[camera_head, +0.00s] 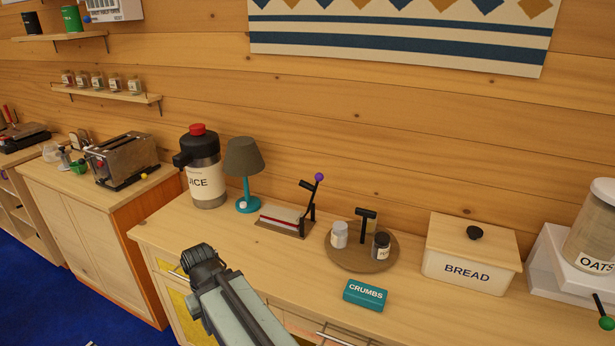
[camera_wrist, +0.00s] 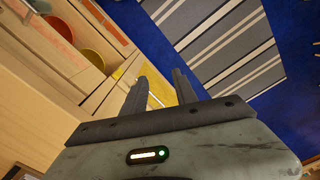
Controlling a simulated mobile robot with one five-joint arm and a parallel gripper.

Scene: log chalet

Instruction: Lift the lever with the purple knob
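The purple knob (camera_head: 319,177) tops a black lever (camera_head: 311,200). The lever stands up, tilted slightly right, at the right end of a low flat device (camera_head: 283,220) with a white and red top, on the wooden counter. My gripper (camera_head: 199,258) is in front of the counter edge, to the left of and nearer than the device, well apart from the lever. In the wrist view its two fingers (camera_wrist: 160,82) stand apart with nothing between them. The lever does not show in the wrist view.
A teal lamp (camera_head: 244,172) and a juice jug (camera_head: 203,170) stand left of the device. A round wooden tray (camera_head: 347,265) with small jars, a CRUMBS box (camera_head: 366,295) and a BREAD box (camera_head: 467,268) stand right. Blue floor and a striped rug (camera_wrist: 220,40) lie below.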

